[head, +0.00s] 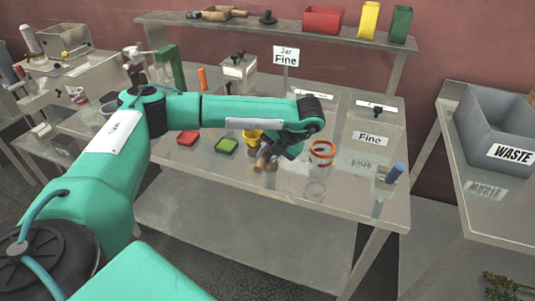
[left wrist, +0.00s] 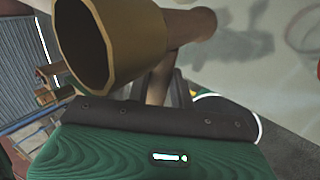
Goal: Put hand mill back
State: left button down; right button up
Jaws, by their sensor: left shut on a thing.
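The hand mill, as I take it, is a brown piece with a wide hollow cup end; in the head view it shows (head: 265,159) over the middle of the steel table (head: 225,168). In the left wrist view its golden-brown cup (left wrist: 108,40) and darker brown body fill the top. My left gripper (head: 284,152) is shut on it, with the fingers mostly hidden behind the wrist and the mill. Whether the mill touches the table cannot be told. My right gripper is not in view.
A red tray (head: 188,137), a green tray (head: 227,145), a yellow container (head: 252,135) and an orange-rimmed jar (head: 322,152) stand nearby. A blue-handled item (head: 394,173) is at the right edge. A shelf (head: 280,30) runs behind; a grey waste bin (head: 498,118) stands right.

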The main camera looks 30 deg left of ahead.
pick_arm(q)
jog(key=shift+f, duration=0.1)
jog(key=c, duration=1.2)
grip_release()
jog(key=shift+r, duration=0.2)
jog(key=v, duration=1.2)
jog(key=shift+f, duration=0.15)
